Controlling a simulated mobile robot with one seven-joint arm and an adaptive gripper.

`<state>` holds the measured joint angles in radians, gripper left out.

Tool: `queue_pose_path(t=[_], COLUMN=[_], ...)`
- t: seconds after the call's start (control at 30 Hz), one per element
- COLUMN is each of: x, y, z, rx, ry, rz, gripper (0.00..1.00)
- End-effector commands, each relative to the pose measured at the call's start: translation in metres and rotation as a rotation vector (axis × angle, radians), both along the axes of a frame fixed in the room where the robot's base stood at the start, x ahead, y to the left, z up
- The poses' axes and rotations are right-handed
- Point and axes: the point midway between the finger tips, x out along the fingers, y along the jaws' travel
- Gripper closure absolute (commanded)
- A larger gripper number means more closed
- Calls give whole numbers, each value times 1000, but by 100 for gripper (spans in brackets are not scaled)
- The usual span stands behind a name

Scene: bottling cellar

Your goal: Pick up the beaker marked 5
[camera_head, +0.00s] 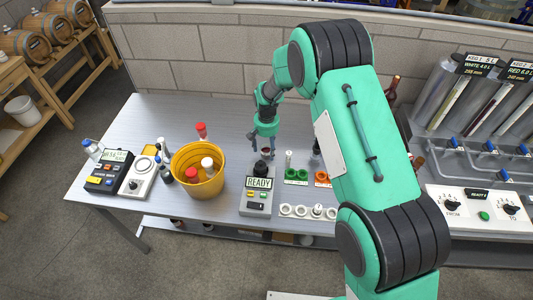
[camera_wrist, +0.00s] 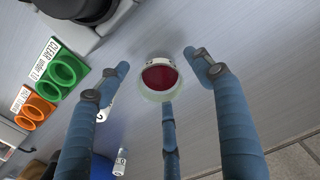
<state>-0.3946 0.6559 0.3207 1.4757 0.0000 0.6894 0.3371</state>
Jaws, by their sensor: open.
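A small clear-walled beaker with dark red liquid (camera_wrist: 160,79) stands on the grey table in the wrist view. I cannot read a number on it. In the head view the red beaker (camera_head: 267,151) shows small beneath my gripper (camera_head: 264,146). In the wrist view my gripper (camera_wrist: 159,70) is open, its blue fingers spread around the beaker from left, right and below. No finger clearly touches it, and the fingers hold nothing. The beaker's lower part is mostly hidden in the view from above.
A yellow bucket (camera_head: 199,171) stands left. The table's back left is clear.

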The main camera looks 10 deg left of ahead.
Motion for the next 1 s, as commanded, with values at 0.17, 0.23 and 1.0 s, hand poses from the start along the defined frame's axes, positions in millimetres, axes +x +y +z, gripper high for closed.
queue_pose_path(t=[0.17,0.23,1.0], x=[0,0,0], y=[0,0,0], z=[-11,-12,-12], rx=[0,0,0], ry=[0,0,0], rz=[0,0,0], gripper=[34,34,86])
